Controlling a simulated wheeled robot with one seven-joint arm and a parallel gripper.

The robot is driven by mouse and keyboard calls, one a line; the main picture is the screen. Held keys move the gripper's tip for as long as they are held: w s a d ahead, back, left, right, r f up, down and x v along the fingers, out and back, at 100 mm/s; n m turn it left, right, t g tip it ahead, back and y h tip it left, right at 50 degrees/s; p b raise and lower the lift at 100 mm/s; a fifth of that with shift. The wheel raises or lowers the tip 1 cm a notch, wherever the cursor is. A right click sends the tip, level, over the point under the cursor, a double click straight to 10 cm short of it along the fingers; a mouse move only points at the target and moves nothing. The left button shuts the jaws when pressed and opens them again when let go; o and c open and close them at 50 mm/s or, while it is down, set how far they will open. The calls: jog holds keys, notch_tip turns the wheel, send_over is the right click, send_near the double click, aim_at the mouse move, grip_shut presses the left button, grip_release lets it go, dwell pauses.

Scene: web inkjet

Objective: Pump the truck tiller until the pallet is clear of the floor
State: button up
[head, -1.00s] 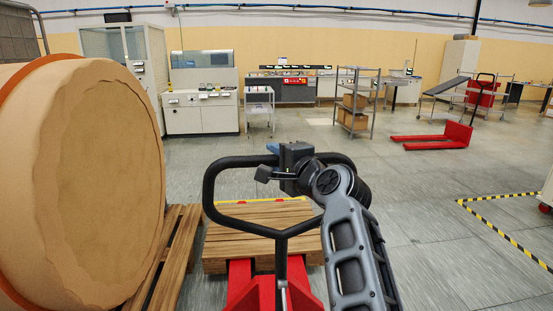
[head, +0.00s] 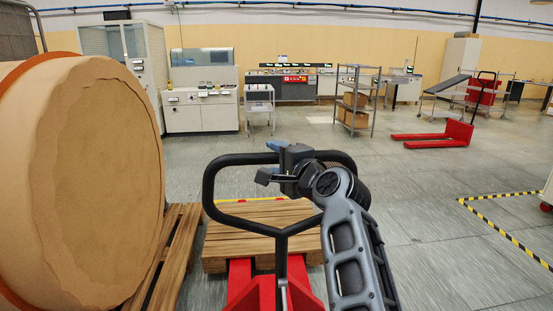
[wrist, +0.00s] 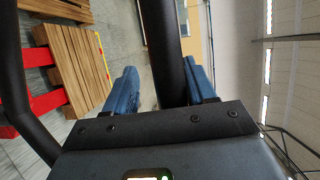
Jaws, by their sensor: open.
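The truck tiller (head: 208,190) is a black loop handle on a stem, upright in front of me in the head view. The red pallet truck (head: 238,282) stands below it, its forks running to the wooden pallet (head: 235,245). Whether the pallet touches the floor cannot be told. My gripper (head: 277,147) is at the tiller's top bar. In the wrist view, the blue fingers of my gripper (wrist: 159,68) are apart, with the black bar (wrist: 163,40) passing between them. A gap shows beside the left finger. The pallet also shows in the wrist view (wrist: 75,65).
Another red pallet truck (head: 435,140) stands at the back right. Yellow-black floor tape (head: 505,236) lies at right. The middle floor is clear up to a shelf rack (head: 357,100).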

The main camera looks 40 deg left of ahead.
jog(key=shift+r, duration=0.15)
jog(key=shift+d, duration=0.1)
jog(key=v, duration=0.7)
jog(key=shift+d+b, duration=0.3)
jog(key=shift+s, duration=0.15)
dwell(0.4)
